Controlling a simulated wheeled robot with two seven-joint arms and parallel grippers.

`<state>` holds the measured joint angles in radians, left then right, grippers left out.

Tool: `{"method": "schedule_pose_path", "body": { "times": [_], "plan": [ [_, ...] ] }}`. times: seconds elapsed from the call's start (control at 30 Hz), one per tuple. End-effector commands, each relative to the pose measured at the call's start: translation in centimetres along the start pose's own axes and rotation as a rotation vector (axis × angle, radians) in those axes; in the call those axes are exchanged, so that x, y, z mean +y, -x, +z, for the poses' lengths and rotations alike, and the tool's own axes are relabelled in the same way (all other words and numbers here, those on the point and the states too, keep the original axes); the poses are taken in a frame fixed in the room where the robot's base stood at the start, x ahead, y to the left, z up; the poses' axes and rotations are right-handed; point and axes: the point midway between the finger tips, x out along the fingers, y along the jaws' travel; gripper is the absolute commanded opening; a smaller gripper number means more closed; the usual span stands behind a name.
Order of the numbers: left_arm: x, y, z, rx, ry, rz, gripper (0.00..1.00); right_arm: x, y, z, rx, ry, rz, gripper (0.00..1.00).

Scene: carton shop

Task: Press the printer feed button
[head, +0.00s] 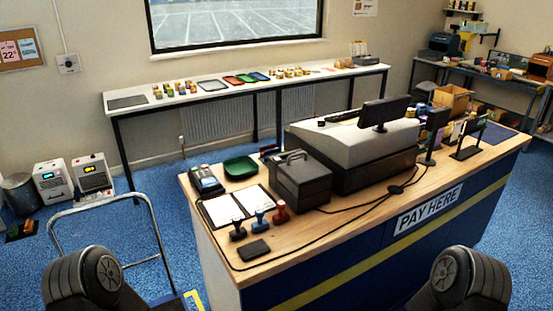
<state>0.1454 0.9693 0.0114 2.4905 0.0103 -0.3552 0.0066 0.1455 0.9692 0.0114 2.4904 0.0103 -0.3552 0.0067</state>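No button can be made out in the head view, and I cannot tell for sure which machine is the printer. A dark grey box with a handle-like bar on top (300,180) stands on the counter (340,222), left of the big cash register (350,150). A small dark device (361,53) sits at the right end of the long white table, and a dark and orange machine (440,46) stands on the far right bench. Neither gripper is in view; only dark rounded parts of my arms show at the bottom left and bottom right.
The counter holds a card terminal (206,181), a green tray (241,167), an open binder (236,206), several stamps and a loose black cable. A metal-framed cart or chair (105,205) stands at left. Two white machines (53,181) (92,177) stand on the blue floor.

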Motion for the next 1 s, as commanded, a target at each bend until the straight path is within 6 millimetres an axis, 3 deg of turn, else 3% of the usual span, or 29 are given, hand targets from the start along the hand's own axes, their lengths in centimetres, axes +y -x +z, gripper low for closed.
{"method": "schedule_pose_path", "body": {
  "times": [0.27, 1.0],
  "plan": [
    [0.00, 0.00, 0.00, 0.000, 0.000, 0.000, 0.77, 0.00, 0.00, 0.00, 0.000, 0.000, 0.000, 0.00],
    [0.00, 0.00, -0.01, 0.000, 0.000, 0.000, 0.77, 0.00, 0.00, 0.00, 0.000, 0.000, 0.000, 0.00]
  ]
}}
